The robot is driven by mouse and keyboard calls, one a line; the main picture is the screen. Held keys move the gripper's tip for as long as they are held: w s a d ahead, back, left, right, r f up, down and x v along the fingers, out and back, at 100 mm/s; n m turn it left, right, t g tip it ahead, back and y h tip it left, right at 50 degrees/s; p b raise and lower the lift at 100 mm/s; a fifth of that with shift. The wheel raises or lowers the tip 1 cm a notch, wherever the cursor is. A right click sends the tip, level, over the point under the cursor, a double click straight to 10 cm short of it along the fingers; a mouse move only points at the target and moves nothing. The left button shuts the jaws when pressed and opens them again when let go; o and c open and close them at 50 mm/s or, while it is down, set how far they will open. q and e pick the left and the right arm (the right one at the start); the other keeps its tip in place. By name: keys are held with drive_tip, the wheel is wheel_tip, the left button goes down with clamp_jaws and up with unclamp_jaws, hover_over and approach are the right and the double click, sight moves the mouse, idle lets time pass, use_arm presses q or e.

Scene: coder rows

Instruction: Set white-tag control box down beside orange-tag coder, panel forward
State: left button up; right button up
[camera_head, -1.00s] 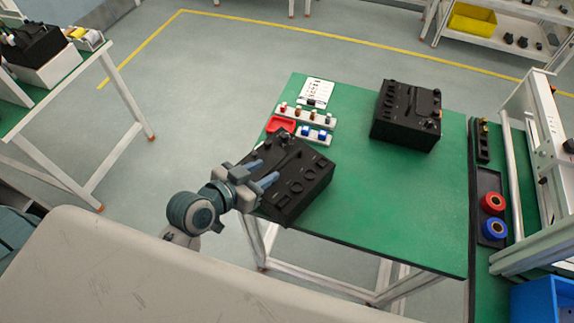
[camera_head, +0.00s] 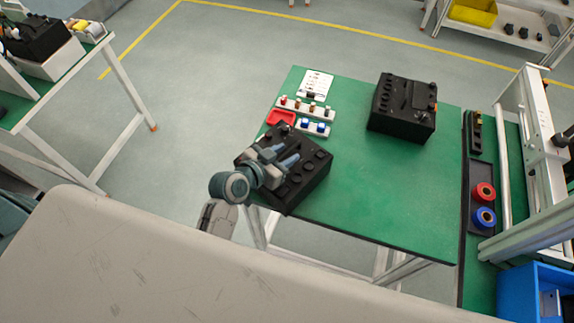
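A black control box (camera_head: 309,180) with knobs and sockets on its top sits at the left front of the green table (camera_head: 380,210), turned at an angle. I cannot make out a white tag on it. My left gripper (camera_head: 281,157) is over the top of this box, its two blue fingers apart. It hides part of the box top, and I cannot tell whether the fingers touch it. A second black box (camera_head: 401,123), with a small orange spot at its right side, stands at the back right of the table. My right gripper is not in view.
A white sheet (camera_head: 315,83), rows of small parts (camera_head: 307,107) and a red tray (camera_head: 281,117) lie behind the near box. The table's middle and right front are bare. A side bench holds red (camera_head: 483,192) and blue (camera_head: 484,217) rolls.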

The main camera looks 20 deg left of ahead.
use_arm(q)
drive_tip(key=shift+s, duration=0.1)
clamp_jaws()
idle(1.1)
drive_tip(key=shift+r, duration=0.3)
